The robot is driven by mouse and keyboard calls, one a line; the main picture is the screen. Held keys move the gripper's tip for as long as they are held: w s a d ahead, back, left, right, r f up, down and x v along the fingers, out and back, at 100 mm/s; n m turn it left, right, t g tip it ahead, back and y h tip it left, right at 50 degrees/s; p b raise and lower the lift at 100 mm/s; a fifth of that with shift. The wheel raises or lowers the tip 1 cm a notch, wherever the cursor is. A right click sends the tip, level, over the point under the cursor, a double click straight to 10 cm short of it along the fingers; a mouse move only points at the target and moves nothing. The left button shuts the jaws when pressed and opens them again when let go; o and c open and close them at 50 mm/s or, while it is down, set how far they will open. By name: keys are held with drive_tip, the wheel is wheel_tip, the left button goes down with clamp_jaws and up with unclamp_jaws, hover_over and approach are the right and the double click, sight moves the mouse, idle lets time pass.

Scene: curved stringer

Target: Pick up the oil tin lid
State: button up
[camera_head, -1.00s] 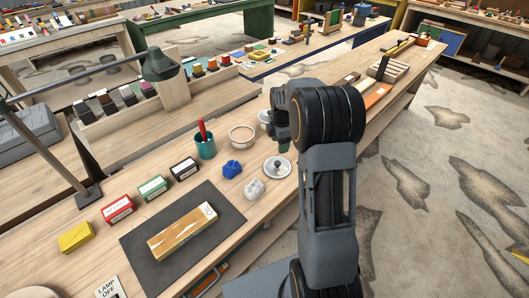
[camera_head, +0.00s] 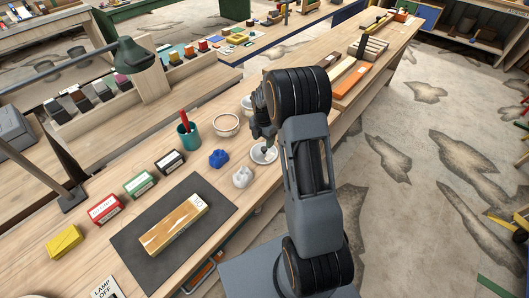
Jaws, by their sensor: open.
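A small round pale lid with a knob (camera_head: 260,157), which looks like the oil tin lid, lies on the workbench right of the white crumpled lump. My gripper (camera_head: 264,136) is above and behind it in the picture, close to its far edge. The gripper is open, with nothing seen between its fingers. My own arm covers much of the gripper, and the fingertips are small and dark. I cannot tell whether they touch the lid.
Near the lid are a white bowl (camera_head: 226,125), a blue lump (camera_head: 218,158), a white lump (camera_head: 242,177) and a teal cup (camera_head: 189,139). A dark mat (camera_head: 134,238) bears a wooden block. Wood strips (camera_head: 350,82) lie at the bench's far end.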

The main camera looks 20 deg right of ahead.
sight(264, 148)
drive_tip(key=shift+s+f+p, duration=0.15)
drive_tip(key=shift+f+p, duration=0.55)
drive_tip(key=shift+f, duration=2.05)
drive_tip(key=c, duration=1)
drive_tip(key=shift+r, duration=0.1)
